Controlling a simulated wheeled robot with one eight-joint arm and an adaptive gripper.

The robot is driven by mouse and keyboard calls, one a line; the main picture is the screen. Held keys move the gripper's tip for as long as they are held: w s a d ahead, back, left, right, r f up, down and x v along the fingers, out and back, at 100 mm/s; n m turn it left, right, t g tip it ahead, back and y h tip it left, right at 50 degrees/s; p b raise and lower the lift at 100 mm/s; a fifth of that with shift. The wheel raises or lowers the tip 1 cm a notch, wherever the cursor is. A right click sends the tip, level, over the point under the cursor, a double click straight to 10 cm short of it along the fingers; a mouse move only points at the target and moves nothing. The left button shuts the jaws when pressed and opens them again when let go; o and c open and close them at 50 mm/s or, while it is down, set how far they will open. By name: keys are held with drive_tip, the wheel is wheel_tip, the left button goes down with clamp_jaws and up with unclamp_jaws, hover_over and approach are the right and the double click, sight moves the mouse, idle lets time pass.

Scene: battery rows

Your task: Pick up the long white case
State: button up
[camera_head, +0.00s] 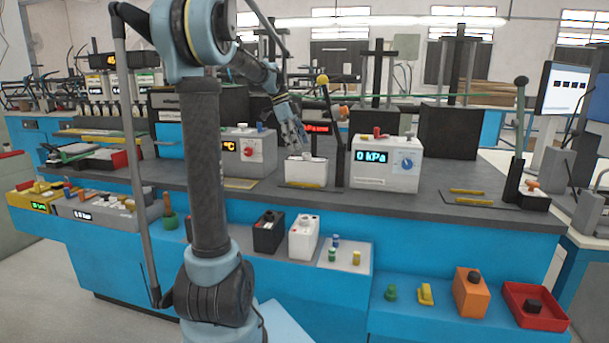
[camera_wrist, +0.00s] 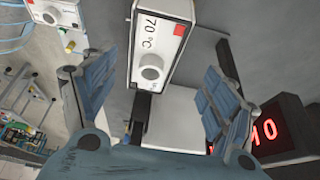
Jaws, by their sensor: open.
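A plain white case (camera_head: 306,171) sits on the grey bench top in the head view, on a thin dark plate. My gripper (camera_head: 293,137) points down just above the case in the head view. In the wrist view the blue-grey fingers of my gripper (camera_wrist: 160,78) are spread wide with nothing between them in their grasp. Whether a finger touches the case cannot be told.
A black box with red digits (camera_wrist: 268,130) is close behind. A dark lever post (camera_head: 341,150) and a 0 kPa unit (camera_head: 385,168) stand to the right.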

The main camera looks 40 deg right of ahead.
sight(303, 155)
drive_tip(key=x, duration=0.5)
drive_tip(key=shift+a+x, duration=0.2)
drive_tip(key=shift+x, duration=1.15)
drive_tip(key=shift+a+x, duration=0.25)
drive_tip(key=shift+x, duration=1.1)
drive_tip(key=shift+s, duration=0.1)
drive_tip(key=c, duration=1.4)
